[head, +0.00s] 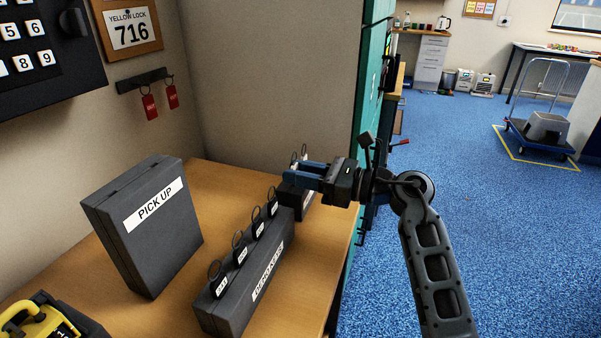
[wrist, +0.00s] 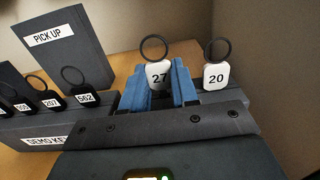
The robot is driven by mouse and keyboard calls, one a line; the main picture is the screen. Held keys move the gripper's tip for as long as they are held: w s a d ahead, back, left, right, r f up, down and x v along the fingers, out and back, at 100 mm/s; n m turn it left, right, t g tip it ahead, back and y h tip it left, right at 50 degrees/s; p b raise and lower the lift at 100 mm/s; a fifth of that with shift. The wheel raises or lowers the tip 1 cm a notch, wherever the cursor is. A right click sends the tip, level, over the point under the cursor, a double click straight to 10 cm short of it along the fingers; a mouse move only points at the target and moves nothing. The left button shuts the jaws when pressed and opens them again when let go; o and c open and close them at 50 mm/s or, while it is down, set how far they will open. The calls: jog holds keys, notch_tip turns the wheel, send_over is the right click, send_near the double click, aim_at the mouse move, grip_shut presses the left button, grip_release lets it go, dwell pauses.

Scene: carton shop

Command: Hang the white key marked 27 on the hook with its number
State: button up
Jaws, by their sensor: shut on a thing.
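The white key marked 27 (wrist: 158,76), with a dark ring on top, stands upright between the two blue fingers of my gripper (wrist: 160,92) in the wrist view. My gripper is shut on it. No hook marked 27 shows in either view.
A white key marked 20 (wrist: 216,76) stands just right of the held key. Several black-tagged keys, such as 562 (wrist: 86,98), stand along the rack. A dark PICK UP box (head: 150,235) is on the wooden desk. A wall rail (head: 142,82) holds two red tags.

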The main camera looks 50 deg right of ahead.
jog(key=shift+s+r+p, duration=0.1)
jog(key=shift+r+p, duration=0.65)
jog(key=shift+r, duration=0.1)
jog(key=shift+s+d, duration=0.1)
jog(key=v, duration=0.8)
dwell(0.9)
jog(key=shift+s, duration=0.15)
dwell(1.1)
